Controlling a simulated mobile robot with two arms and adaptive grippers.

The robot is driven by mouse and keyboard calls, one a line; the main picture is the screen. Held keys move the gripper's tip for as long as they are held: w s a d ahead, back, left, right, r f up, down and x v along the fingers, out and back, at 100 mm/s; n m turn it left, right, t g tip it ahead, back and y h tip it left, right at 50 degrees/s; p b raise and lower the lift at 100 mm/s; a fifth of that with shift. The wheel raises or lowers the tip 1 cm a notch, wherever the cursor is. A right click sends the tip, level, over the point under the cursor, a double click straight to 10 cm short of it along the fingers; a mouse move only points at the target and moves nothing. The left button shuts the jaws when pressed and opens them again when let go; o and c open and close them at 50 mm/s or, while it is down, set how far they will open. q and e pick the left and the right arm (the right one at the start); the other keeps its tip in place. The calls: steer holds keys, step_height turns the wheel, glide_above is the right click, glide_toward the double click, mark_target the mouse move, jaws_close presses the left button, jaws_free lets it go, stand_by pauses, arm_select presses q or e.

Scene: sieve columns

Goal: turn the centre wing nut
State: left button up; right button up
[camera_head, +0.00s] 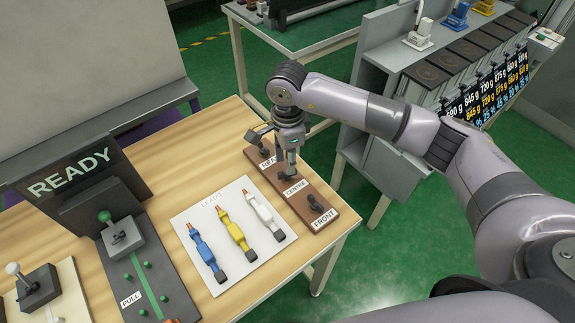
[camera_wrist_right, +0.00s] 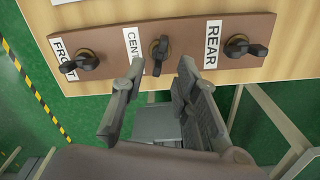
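My right gripper (camera_wrist_right: 158,74) is open, one finger on each side of the nut's line; contact is not visible. In the head view my right gripper (camera_head: 287,168) points down over the middle of the board (camera_head: 322,224) and partly hides the nut. The front wing nut (camera_wrist_right: 78,62) and rear wing nut (camera_wrist_right: 243,47) flank it. My left gripper is not in view.
A white "LEADS" panel (camera_head: 207,274) with blue, yellow and white leads lies left of the board on the wooden table (camera_head: 215,140). A "READY" sign (camera_head: 72,172) and lever unit (camera_head: 122,236) stand further left. A grey bench (camera_head: 400,50) with a row of dark round plates stands behind right.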

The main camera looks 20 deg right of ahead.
steer(key=shift+f, duration=2.05)
steer(key=shift+c, duration=0.3)
jaws_close()
